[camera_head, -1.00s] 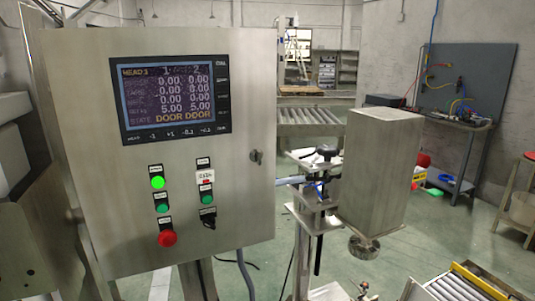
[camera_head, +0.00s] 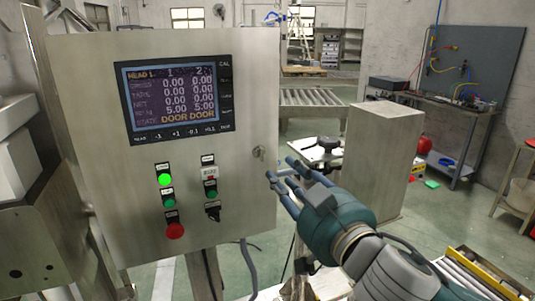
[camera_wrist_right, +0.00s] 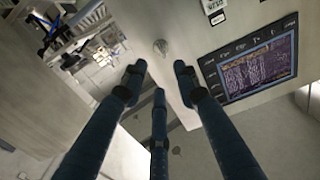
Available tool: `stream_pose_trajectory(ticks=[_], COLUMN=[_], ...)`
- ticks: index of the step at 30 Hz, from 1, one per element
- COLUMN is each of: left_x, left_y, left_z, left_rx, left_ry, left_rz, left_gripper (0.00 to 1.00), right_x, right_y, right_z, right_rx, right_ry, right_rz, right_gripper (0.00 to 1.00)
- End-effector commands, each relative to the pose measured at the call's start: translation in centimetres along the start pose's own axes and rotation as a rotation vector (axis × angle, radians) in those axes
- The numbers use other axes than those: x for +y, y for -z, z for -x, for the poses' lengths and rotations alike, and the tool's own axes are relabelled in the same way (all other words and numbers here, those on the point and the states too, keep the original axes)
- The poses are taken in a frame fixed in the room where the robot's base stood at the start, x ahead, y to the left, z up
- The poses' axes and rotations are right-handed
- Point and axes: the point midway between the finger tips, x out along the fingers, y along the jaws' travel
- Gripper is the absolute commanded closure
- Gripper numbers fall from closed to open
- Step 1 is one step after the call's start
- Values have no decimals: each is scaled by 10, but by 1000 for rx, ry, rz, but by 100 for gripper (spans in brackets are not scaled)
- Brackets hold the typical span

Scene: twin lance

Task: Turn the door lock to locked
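The door lock (camera_head: 259,153) is a small round metal lock near the right edge of the grey steel cabinet door (camera_head: 100,190). It also shows in the right wrist view (camera_wrist_right: 161,47), above the fingertips. My right gripper (camera_head: 281,172) is just right of the lock and slightly lower in the head view. Its three dark blue fingers are spread apart with nothing between them, as the right wrist view (camera_wrist_right: 158,79) shows. I see no contact with the lock. Which way the lock is turned is too small to tell. My left gripper is not in view.
A roller conveyor (camera_head: 312,108) is further back.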

Motion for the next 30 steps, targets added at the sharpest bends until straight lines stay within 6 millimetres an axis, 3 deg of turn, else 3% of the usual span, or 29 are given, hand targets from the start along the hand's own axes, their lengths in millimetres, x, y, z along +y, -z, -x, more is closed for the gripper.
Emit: stream_pose_trajectory(ticks=[15,28,30], left_x=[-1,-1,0], left_y=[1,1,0], left_z=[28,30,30], left_rx=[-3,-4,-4], left_ry=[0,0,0], left_rz=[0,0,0], left_gripper=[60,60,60], right_x=[1,0,0], right_y=[2,0,0], right_z=[-88,-100,-100], right_rx=[-1,0,0], right_ry=[-2,0,0], right_rz=[1,1,1], right_gripper=[70,70,80])
